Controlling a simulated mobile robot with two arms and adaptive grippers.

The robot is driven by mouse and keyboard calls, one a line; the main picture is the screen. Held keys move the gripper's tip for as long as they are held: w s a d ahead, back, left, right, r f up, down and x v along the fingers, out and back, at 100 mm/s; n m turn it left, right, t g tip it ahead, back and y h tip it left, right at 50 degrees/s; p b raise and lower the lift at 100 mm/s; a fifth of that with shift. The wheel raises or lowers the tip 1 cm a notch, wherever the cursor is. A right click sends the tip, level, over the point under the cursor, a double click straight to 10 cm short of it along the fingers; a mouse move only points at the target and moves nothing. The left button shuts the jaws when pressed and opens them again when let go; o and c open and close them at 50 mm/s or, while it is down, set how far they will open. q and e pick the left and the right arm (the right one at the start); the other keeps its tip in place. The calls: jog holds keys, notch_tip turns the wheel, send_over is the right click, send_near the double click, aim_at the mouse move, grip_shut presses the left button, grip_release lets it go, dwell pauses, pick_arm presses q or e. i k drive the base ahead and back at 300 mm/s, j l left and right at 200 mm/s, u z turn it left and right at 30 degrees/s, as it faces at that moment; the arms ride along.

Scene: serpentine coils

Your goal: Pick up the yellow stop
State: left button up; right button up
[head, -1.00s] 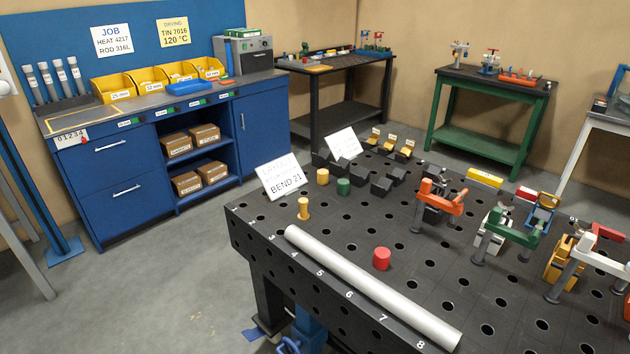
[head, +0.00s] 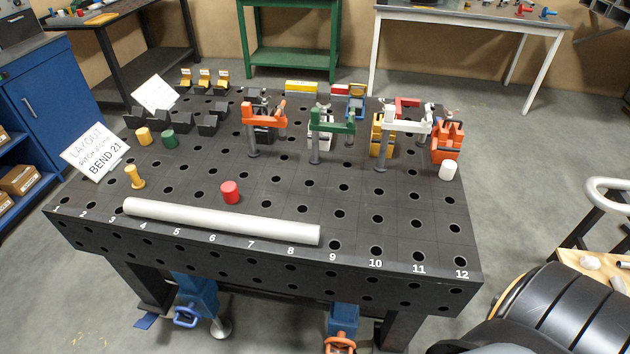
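Two yellow pieces stand near the left end of the black perforated table (head: 300,215). One is a plain yellow cylinder (head: 144,136) beside a green cylinder (head: 169,139). The other is a yellow peg (head: 135,177) with a narrower middle, nearer the front edge. I cannot tell from looks alone which is the yellow stop. A red cylinder (head: 230,192) stands further right, and a white cylinder (head: 447,170) stands near the right side. Neither of my grippers is in view.
A long grey tube (head: 220,221) lies along the numbered front edge. Black blocks (head: 208,125) and orange, green and white clamps (head: 333,120) stand behind. The table's right front is clear.

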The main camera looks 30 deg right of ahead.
aim_at(143, 135)
jog(key=i+j+u, duration=0.5)
jog(key=j, duration=0.2)
jog(key=i+j+u, duration=0.7)
jog(key=i+u, duration=0.3)
jog(key=i, duration=0.3)
jog(key=i+z, duration=0.25)
jog(key=i, duration=0.3)
jog(key=i+j+z, duration=0.2)
jog(key=i, duration=0.4)
jog(key=i+j+z, duration=0.25)
jog(key=i, duration=0.3)
